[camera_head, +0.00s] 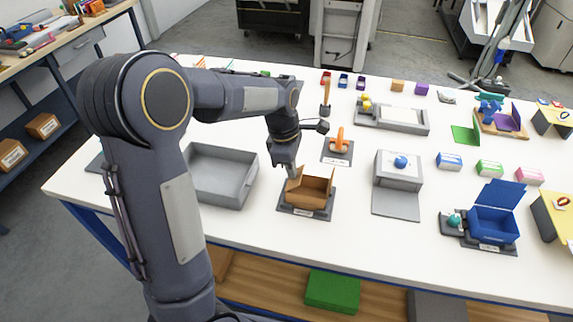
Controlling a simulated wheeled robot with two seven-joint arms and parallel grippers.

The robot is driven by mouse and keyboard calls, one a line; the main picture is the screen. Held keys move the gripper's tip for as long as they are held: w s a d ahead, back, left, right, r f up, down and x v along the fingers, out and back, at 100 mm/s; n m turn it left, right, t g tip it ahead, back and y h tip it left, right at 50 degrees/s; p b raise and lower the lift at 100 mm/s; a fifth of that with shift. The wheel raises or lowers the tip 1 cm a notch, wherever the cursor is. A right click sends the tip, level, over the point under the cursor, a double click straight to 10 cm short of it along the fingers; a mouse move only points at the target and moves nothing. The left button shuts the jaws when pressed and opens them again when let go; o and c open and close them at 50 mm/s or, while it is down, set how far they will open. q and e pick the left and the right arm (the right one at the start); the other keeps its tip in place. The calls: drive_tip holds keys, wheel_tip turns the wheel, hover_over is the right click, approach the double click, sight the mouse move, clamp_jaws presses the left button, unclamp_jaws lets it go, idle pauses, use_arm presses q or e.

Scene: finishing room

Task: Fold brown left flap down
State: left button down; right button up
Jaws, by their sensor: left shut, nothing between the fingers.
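The small brown open box (310,199) sits on a dark base plate with a white label, on the white table. One brown flap (297,183) stands raised at its left side, and another brown edge rises at its right. My left gripper (292,174) is shut and empty, pointing down at the upper left of the box, right by the left flap. I cannot tell whether the fingertips touch the flap. The gripper partly hides the box's back left corner. My right gripper is not in view.
A grey tray (219,201) lies left of the box. A grey box with a blue ball (401,162) stands to the right. An orange object on a plate (340,142) is behind. A blue open box (494,222) is further right. The table's front strip is clear.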

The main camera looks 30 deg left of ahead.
use_arm(q)
drive_tip(key=shift+d+f, duration=0.2)
drive_tip(key=shift+d, duration=0.1)
idle(0.4)
drive_tip(key=shift+w+d+f, duration=0.15)
drive_tip(key=shift+d+f, duration=0.2)
drive_tip(key=shift+f, duration=0.1)
idle(0.3)
drive_tip(key=shift+w+d+f, duration=0.1)
drive_tip(key=shift+d+f, duration=0.2)
drive_tip(key=shift+f, duration=0.05)
idle(0.5)
drive_tip(key=shift+r, duration=0.1)
wheel_tip(320, 180, up, 7)
drive_tip(key=p, duration=0.6)
drive_tip(key=shift+r, duration=0.15)
wheel_tip(320, 180, up, 2)
drive_tip(key=shift+r+p, duration=0.25)
drive_tip(key=shift+p, duration=0.7)
